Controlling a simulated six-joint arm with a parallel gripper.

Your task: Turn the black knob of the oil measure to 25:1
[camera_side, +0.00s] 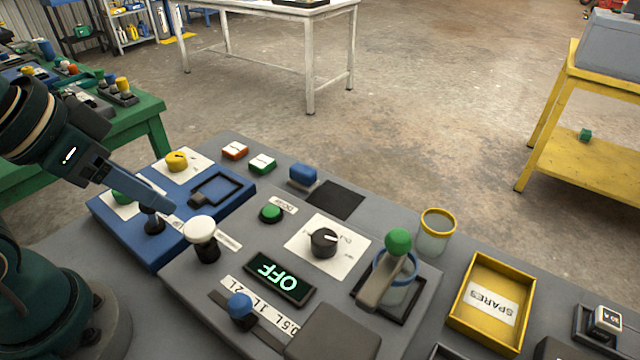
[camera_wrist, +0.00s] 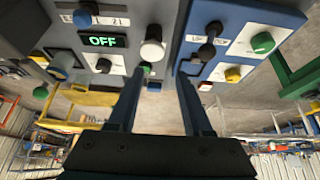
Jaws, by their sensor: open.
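The black knob (camera_side: 323,240) sits on a white dial plate (camera_side: 300,248) on the grey panel. A white pointer mark on it points to the right; the scale print is too small to read. In the wrist view the knob (camera_wrist: 103,66) shows left of the fingers. My gripper (camera_side: 163,205) is over the blue panel in the side view, left of the knob and apart from it. Its two fingers stand apart and empty in the wrist view (camera_wrist: 160,76). The display (camera_side: 279,277) reads OFF.
A white-topped knob (camera_side: 200,232) and a black stick (camera_side: 154,223) stand near my gripper. A blue slider (camera_side: 241,308) is in front. A yellow spares tray (camera_side: 456,304) lies to the right.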

